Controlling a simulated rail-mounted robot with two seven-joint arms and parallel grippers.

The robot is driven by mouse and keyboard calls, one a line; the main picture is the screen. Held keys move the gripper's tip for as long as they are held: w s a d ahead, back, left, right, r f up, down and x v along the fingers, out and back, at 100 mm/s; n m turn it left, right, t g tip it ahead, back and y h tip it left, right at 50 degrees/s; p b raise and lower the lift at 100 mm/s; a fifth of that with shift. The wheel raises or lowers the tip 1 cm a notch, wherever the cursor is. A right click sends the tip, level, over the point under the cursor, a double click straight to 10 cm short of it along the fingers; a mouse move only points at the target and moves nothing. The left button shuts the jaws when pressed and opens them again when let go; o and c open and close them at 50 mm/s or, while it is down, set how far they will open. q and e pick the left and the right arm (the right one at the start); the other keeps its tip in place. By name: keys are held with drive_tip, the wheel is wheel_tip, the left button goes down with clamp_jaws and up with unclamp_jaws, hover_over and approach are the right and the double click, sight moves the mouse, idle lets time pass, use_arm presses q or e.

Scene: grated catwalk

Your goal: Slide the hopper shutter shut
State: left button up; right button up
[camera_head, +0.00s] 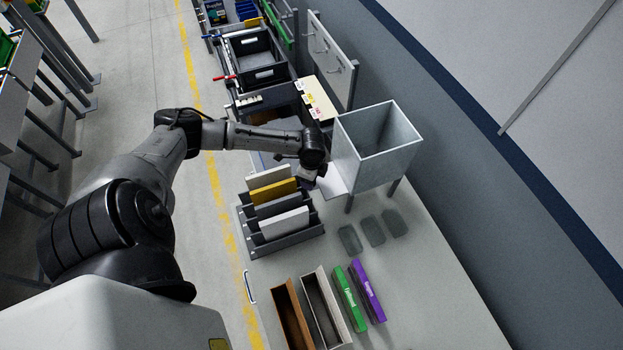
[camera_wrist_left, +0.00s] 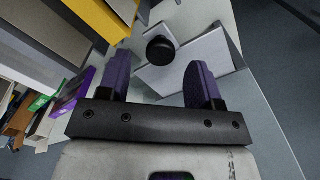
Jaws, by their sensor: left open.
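The hopper (camera_head: 378,140) is an open-topped grey metal box on legs at the back of the bench. Its shutter (camera_head: 334,181) is a pale plate sticking out from the hopper's lower left side, so it stands at least partly open. In the left wrist view, the shutter plate (camera_wrist_left: 200,62) carries a round black knob (camera_wrist_left: 160,49). My left gripper (camera_head: 318,182) is beside the plate's outer end. In the wrist view, its dark purple fingers (camera_wrist_left: 160,80) are apart, with the knob showing between and just beyond them. I cannot tell whether they touch it. My right gripper is not in view.
A dark rack (camera_head: 283,238) with upright grey and yellow boards stands close below my left gripper. Several flat translucent pieces (camera_head: 373,231) lie below the hopper. Green (camera_head: 349,299) and purple (camera_head: 367,291) boxes lie near two open trays (camera_head: 292,315). The bench's right side is clear.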

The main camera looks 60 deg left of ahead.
use_arm(q)
drive_tip(key=shift+f, duration=1.25)
